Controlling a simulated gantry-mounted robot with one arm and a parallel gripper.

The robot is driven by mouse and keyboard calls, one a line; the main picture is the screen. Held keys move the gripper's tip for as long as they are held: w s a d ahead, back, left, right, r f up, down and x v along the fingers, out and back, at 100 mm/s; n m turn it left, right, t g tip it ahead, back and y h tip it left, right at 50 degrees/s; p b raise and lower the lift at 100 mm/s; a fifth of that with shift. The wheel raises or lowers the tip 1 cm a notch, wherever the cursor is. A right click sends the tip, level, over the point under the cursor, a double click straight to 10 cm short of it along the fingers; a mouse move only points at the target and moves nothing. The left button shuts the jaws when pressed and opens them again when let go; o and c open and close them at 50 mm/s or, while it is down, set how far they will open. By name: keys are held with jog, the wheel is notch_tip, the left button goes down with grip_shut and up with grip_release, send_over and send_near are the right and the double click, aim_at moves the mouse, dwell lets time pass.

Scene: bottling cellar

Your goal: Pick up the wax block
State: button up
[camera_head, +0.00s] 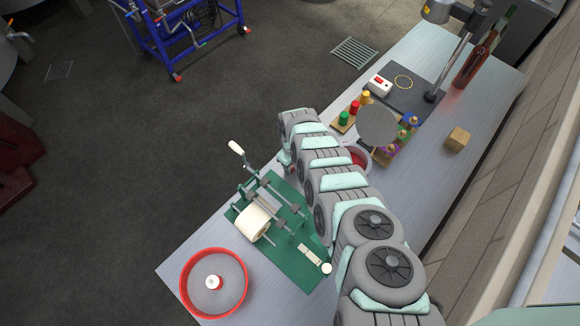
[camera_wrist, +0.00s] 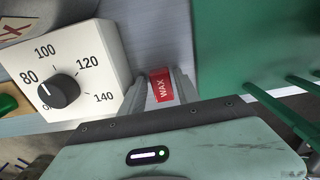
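The fingers are close together, one on each side of the label, with no clear gap seen. Most of the block is hidden by the fingers and gripper body. Grey table surface shows just beyond it. In the head view my arm hides the gripper and I cannot make out the wax block.
A white dial box (camera_wrist: 70,70) stands close left of the fingers. A green-based roller machine (camera_head: 262,215) is nearby. A red-rimmed dish (camera_head: 240,262), a wooden cube (camera_head: 458,139) and a bottle (camera_head: 473,64) stand on the table. The table's right side is mostly clear.

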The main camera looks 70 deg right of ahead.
jog(key=shift+f, duration=0.1)
jog(key=shift+c, duration=0.4)
grip_shut()
